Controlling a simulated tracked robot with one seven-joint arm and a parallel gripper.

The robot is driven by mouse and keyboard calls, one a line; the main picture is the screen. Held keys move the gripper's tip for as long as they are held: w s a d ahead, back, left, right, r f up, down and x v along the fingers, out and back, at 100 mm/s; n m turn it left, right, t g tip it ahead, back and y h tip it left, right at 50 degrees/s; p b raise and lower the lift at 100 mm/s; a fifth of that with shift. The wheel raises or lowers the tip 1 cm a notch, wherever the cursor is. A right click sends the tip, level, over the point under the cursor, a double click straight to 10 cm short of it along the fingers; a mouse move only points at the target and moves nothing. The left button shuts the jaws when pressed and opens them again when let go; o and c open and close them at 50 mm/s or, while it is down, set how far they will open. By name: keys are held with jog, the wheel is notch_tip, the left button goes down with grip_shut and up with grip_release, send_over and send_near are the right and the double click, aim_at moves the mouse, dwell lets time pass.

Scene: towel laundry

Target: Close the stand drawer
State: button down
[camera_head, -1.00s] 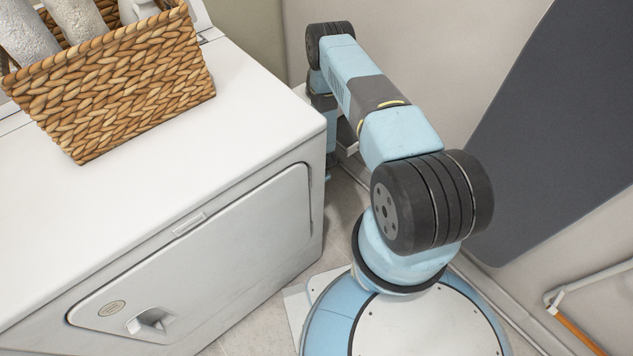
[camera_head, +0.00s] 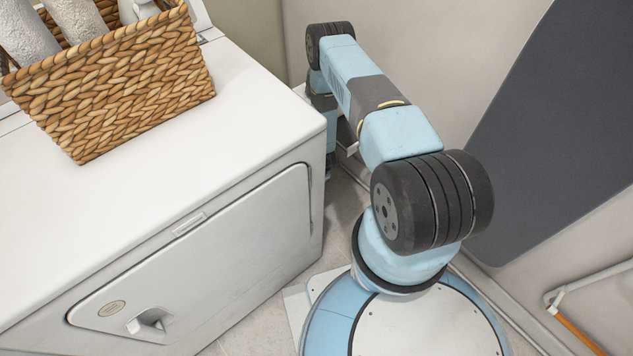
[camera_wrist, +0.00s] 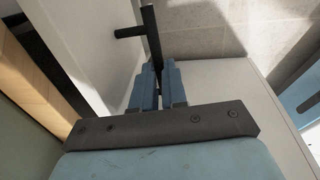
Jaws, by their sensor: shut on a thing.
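In the wrist view my gripper (camera_wrist: 158,92) has its two blue fingers close together on a dark bar handle (camera_wrist: 151,35). The handle stands off a white front panel (camera_wrist: 95,35), which appears to be the stand drawer's front. A light-brown wooden strip (camera_wrist: 35,72) and a dark gap lie to the left of the panel. How far the drawer is out cannot be told. In the head view my gripper and the drawer are hidden behind my arm and the white machine.
A white front-loading machine (camera_head: 255,125) fills the left of the head view, with a wicker basket (camera_head: 120,90) of rolled towels on top. A dark grey board (camera_head: 560,130) leans or hangs at the right wall. My arm is in the narrow gap beside the machine.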

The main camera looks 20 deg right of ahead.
jog(key=shift+w+a, duration=0.25)
jog(key=shift+w, duration=0.35)
jog(key=shift+w+a, duration=0.2)
jog(key=shift+w, duration=0.45)
jog(key=shift+w+a, duration=0.25)
jog(key=shift+w, duration=0.35)
jog(key=c, duration=1.2)
grip_release()
jog(key=shift+o, duration=0.2)
jog(key=shift+s+r, duration=0.1)
notch_tip(320, 180, up, 13)
jog(key=s+d, duration=0.1)
jog(key=s, duration=0.1)
jog(key=shift+s, duration=0.2)
jog(key=shift+r, duration=0.15)
